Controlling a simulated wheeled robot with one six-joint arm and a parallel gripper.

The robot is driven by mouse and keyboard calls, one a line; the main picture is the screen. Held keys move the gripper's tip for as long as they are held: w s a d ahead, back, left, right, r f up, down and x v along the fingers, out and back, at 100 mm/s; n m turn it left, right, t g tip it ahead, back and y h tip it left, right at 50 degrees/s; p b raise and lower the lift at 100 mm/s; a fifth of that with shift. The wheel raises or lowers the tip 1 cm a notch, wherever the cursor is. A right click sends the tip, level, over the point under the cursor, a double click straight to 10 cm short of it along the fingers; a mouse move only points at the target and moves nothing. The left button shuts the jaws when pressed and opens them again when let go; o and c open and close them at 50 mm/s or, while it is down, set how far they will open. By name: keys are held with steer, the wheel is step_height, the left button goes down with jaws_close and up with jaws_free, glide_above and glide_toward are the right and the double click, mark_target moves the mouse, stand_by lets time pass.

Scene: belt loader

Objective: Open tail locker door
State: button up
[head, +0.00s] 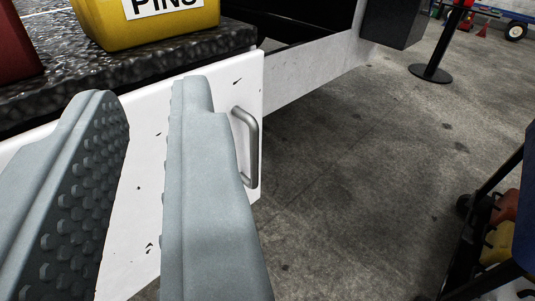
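The tail locker door appears to be the white scuffed panel (135,200) at the left, below a dark textured ledge. A grey metal bar handle (249,148) stands upright near the panel's right edge. My gripper (148,95) is open, with a clear gap between its two grey studded fingers and nothing in it. Its fingers are in front of the panel, left of the handle. The right finger comes close to the handle in the picture; I cannot tell the depth between them. The fingers hide part of the panel.
A yellow container marked "PINS" (165,28) and a red container (18,45) stand on the dark ledge (165,72). Open concrete floor (360,170) lies to the right. A black post base (430,74) stands far back. A dark-framed cart with items (490,225) is at the right edge.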

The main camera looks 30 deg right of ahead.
steer(key=h, duration=0.1)
glide_toward(255, 147)
steer(key=shift+m, duration=0.5)
steer(key=x, duration=1)
steer(key=shift+w, duration=0.35)
steer(key=shift+c, duration=0.5)
jaws_close()
